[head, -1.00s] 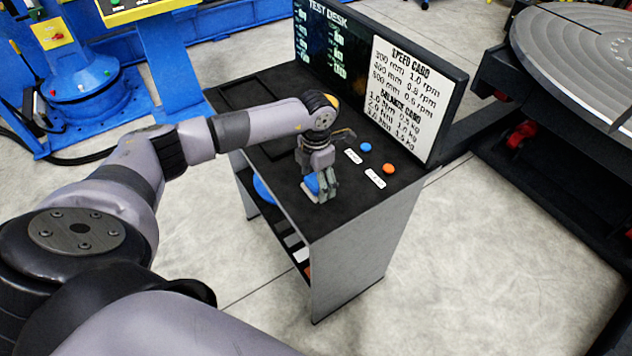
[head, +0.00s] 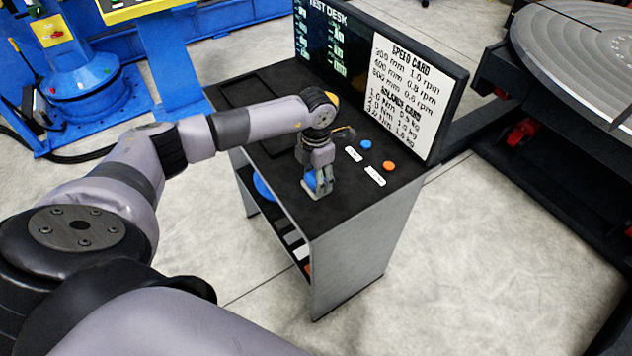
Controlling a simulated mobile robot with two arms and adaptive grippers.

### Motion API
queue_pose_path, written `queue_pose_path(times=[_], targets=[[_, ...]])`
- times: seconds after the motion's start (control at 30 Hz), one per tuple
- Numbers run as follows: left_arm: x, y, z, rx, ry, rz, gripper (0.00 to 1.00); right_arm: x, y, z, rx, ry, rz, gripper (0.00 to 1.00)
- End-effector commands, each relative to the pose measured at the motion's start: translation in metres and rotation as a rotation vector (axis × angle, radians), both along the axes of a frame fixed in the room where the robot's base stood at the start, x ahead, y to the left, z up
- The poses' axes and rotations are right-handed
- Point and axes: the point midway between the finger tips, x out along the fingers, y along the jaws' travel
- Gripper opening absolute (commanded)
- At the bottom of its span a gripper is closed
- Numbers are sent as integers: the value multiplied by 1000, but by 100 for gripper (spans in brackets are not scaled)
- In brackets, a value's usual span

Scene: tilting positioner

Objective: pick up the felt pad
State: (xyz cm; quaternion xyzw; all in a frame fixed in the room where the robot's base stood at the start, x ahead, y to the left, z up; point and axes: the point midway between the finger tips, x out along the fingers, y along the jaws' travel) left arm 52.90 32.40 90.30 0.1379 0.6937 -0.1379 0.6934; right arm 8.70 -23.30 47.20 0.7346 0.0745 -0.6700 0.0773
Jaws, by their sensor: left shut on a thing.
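My left gripper (head: 318,187) points down over the black top of the test desk (head: 285,165), near its front edge. It is shut on a small blue thing with a pale lower edge, which I take to be the felt pad (head: 309,180). The fingers hide much of the pad. It is at or just above the desk top; I cannot tell whether it touches. My right gripper is not in view.
A blue button (head: 366,144) and an orange button (head: 389,166) with white labels lie right of the gripper. A screen panel (head: 375,75) stands along the desk's back. Shelves below hold several items. A large round table (head: 580,50) is at the right.

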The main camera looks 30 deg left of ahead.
Motion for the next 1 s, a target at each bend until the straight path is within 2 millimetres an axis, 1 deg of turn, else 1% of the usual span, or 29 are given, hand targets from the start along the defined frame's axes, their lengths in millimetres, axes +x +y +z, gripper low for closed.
queue_pose_path(times=[0.27,0.37,0.47,0.57,0.67,0.9,1.0], targets=[[0,0,1,0,-1,0,21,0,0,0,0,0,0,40],[1,0,6,0,-1,0,21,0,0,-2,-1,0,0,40],[1,0,15,-2,-4,0,21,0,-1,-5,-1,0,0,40],[1,1,30,1,-6,0,21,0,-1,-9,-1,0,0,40],[2,1,53,0,-8,-1,21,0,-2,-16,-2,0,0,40],[2,0,124,1,-9,-1,21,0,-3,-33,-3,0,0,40],[1,0,150,0,-8,0,21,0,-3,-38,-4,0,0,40]])
